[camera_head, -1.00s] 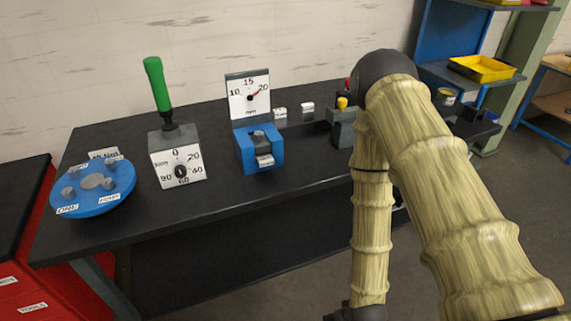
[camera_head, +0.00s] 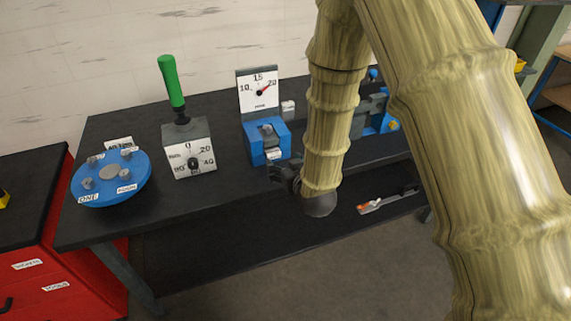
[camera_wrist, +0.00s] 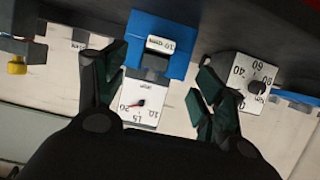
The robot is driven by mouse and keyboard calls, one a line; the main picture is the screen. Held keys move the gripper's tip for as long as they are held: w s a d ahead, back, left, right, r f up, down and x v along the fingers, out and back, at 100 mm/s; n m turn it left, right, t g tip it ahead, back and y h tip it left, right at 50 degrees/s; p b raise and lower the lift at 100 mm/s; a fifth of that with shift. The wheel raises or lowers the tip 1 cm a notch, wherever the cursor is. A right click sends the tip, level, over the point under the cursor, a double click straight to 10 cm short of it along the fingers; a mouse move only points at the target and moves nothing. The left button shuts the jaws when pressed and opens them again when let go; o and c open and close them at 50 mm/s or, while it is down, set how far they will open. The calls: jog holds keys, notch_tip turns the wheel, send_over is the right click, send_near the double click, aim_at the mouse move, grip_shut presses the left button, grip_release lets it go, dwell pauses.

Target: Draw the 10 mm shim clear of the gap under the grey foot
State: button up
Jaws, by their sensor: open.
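The blue stand (camera_head: 257,154) is on the bench with a white dial plate (camera_head: 258,92) behind it. The dial's red needle points near 20. The grey foot (camera_head: 267,131) sits in the stand's top. The shim's white label (camera_wrist: 160,44) faces the front of the stand in the wrist view; the shim's body in the gap is hidden. The grey foot also shows there (camera_wrist: 153,63). My gripper (camera_wrist: 161,68) is open and empty, its fingers to either side of the stand in the picture. In the head view my gripper (camera_head: 285,177) is in front of the stand, low and right.
A grey box with a 0–80 dial (camera_head: 190,155) and green handle (camera_head: 171,82) stands left of the blue stand. A blue disc with posts (camera_head: 110,178) is further left. My arm hides part of the bench's right side. An orange-handled tool (camera_head: 372,206) lies below.

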aim_at(275, 155)
jog(key=p+x, duration=0.3)
jog(key=x, duration=0.7)
jog(key=shift+w+f, duration=0.25)
jog(key=shift+w, duration=0.05)
jog(key=c, duration=1.4)
